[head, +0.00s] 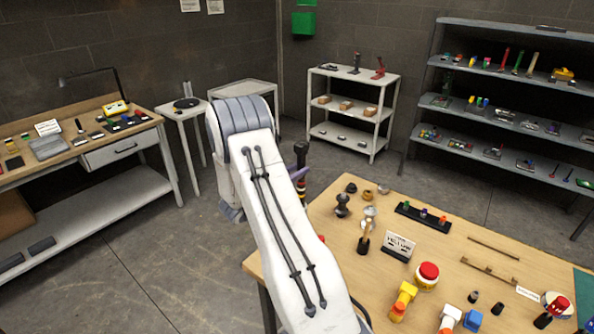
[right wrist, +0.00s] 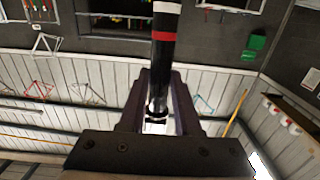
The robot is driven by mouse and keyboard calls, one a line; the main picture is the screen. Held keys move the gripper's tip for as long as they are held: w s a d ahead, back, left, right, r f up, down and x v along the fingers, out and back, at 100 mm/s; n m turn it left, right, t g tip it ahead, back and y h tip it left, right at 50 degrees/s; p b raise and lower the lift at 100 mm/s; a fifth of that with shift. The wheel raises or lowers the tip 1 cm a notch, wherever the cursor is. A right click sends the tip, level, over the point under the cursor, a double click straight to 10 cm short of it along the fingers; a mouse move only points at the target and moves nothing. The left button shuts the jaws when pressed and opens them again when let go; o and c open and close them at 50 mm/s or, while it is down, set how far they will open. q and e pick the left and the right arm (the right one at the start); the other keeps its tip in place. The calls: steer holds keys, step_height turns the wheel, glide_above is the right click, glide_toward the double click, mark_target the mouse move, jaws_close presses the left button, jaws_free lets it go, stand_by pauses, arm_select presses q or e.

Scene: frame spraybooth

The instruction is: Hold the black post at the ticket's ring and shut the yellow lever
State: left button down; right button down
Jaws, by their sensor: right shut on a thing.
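My right gripper (head: 299,173) is partly hidden behind my white arm in the head view. Its dark purple fingers are shut on a black post (head: 302,149), held upright with its dark knob up and coloured rings below the fingers. In the right wrist view, the post (right wrist: 164,56) runs between the fingers (right wrist: 161,75), with a red band and white bands beyond the fingertips. A white ticket-like card (head: 399,244) stands on the wooden table, its print too small to read. A yellow piece (head: 403,298) lies nearby; I cannot tell if it is the lever. My left gripper is out of view.
The wooden table (head: 440,238) holds dark knobs, a black rack (head: 423,216), a red-topped round piece (head: 428,273), thin rods and blue and white parts. Shelves (head: 352,105) stand behind, and a workbench (head: 90,150) at left. Floor between is clear.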

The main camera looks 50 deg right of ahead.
steer(key=shift+f+b, duration=4.4)
steer(key=shift+f, duration=1.05)
steer(key=c, duration=0.5)
jaws_free()
steer(key=a+b, duration=0.1)
steer(key=a, duration=0.2)
steer(key=a+b, duration=0.1)
steer(key=a, duration=0.3)
steer(key=a+b, duration=0.1)
steer(key=a, duration=0.2)
steer(key=shift+s+a+r, duration=0.25)
